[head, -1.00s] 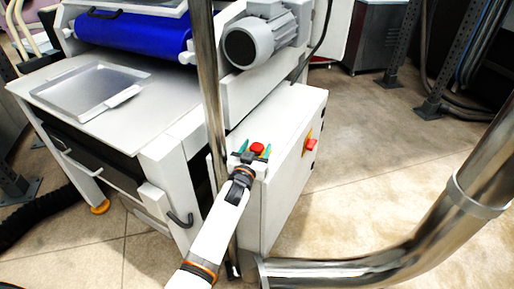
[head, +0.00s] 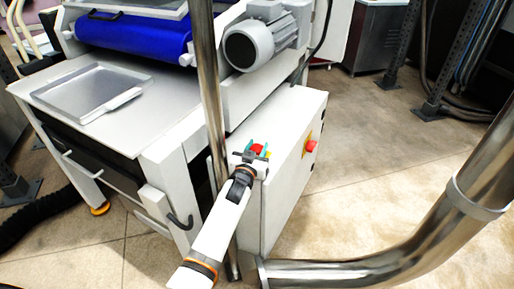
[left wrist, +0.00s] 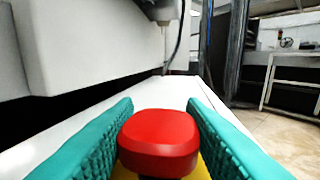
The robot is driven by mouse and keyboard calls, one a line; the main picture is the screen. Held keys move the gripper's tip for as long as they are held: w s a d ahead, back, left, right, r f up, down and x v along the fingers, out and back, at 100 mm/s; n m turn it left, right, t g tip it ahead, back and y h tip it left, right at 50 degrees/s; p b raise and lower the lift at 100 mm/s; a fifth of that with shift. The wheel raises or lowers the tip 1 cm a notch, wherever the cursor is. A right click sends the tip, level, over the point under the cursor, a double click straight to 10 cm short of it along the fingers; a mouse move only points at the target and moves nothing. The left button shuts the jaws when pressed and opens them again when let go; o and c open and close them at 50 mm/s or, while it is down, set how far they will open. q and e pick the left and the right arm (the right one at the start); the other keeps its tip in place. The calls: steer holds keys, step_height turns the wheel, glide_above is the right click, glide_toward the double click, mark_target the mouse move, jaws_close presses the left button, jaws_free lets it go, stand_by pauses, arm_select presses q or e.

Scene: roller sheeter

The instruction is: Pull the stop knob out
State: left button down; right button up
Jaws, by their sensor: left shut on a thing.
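The red stop knob (left wrist: 158,142) sits on a yellow base (left wrist: 200,170) on top of the white control box. In the left wrist view it lies between the two teal finger pads of my left gripper (left wrist: 158,135), which is shut on it. In the head view the red knob (head: 257,149) shows between the fingertips of my left gripper (head: 256,151), at the near end of the box top. Whether the knob is raised from its base cannot be told. My right gripper is not in view.
A second red switch (head: 311,146) is on the box's right side. A steel post (head: 213,110) stands just left of my left gripper. A grey motor (head: 262,40) is above the box. A thick steel tube (head: 440,225) crosses the lower right. Open floor (head: 375,150) lies right of the box.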

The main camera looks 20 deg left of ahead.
arm_select(q)
steer(key=shift+r, duration=0.55)
steer(key=shift+f, duration=0.1)
steer(key=c, duration=0.9)
jaws_free()
steer(key=shift+s, duration=0.3)
steer(key=s, duration=1.1)
steer(key=shift+s+p, duration=0.2)
steer(key=shift+p, duration=0.15)
